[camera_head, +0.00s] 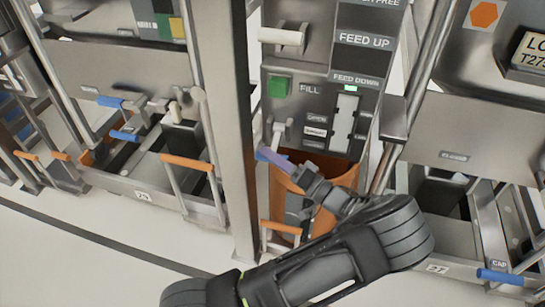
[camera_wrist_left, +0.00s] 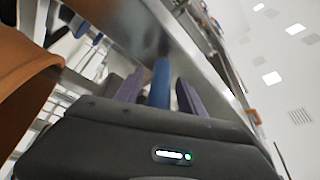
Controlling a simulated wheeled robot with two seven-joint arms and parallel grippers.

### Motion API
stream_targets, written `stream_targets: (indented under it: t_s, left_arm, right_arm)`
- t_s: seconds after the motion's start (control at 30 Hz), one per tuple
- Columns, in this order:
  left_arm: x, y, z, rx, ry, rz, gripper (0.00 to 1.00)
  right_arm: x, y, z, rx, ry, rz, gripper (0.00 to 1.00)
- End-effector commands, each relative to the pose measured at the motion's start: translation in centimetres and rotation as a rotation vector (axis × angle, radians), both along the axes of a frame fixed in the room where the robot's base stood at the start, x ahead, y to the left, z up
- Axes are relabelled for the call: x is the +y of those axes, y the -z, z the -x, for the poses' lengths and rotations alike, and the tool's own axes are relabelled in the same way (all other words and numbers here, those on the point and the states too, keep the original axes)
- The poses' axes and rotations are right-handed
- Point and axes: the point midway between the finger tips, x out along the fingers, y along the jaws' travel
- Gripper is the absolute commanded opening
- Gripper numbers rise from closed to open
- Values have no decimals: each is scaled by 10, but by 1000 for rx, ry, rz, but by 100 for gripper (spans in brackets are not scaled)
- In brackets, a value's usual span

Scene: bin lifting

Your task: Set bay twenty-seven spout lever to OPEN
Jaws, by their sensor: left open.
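The spout lever (camera_head: 280,131) is on the middle panel, at the left of a column of small labels (camera_head: 316,131) that I cannot read surely. Its blue handle (camera_wrist_left: 160,82) shows in the left wrist view between my two purple fingers. My left gripper (camera_head: 274,158) is open around the handle in the head view, at the panel's lower left. The fingers hide most of the handle, and I cannot tell whether they touch it. An orange bin (camera_head: 345,180) stands below the panel, partly behind my arm. My right gripper is not in view.
A steel post (camera_head: 225,120) stands close at the left of the panel. A green button (camera_head: 279,87) and a white-handled lever (camera_head: 283,37) are above. Metal frames with orange and blue handles (camera_head: 500,277) stand on both sides. The floor (camera_head: 60,270) at the lower left is clear.

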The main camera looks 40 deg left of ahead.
Motion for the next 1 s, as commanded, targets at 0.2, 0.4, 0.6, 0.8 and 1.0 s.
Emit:
stream_targets:
  t_s: [0.2,0.4,0.6,0.8,1.0]
  left_arm:
    - [0,0,0,0,0,0,47]
    - [0,0,0,0,0,0,30]
    - [0,0,0,0,0,0,14]
    - [0,0,0,0,1,1,0]
    - [0,0,0,0,1,1,0]
  right_arm:
    - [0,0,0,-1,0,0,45]
    - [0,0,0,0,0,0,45]
    - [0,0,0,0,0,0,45]
    - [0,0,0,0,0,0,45]
    - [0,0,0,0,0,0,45]
